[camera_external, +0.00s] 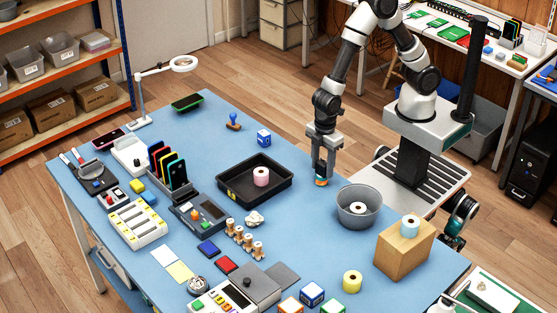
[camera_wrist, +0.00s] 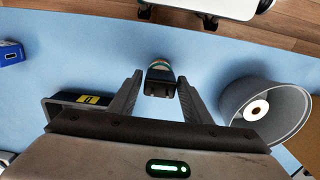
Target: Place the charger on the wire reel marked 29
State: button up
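Possible reels are a pink roll (camera_external: 261,176) in a black tray, a white roll (camera_external: 359,208) in a grey bowl, a cyan roll (camera_external: 410,226) on a wooden block, and a yellow roll (camera_external: 352,281). No number 29 is readable.
The black tray (camera_external: 226,193) is left of my gripper; the grey bowl (camera_external: 372,220) is close on the right. The wooden block (camera_external: 402,257) stands beyond the bowl.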

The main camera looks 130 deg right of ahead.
aim_at(323, 163)
jog(key=shift+o, duration=0.7)
jog(key=shift+r, duration=0.1)
jog(key=shift+r, duration=0.3)
notch_tip(323, 163, up, 12)
jog(key=p, duration=0.1)
jog(key=shift+f+p, duration=0.2)
jog(key=shift+p, duration=0.2)
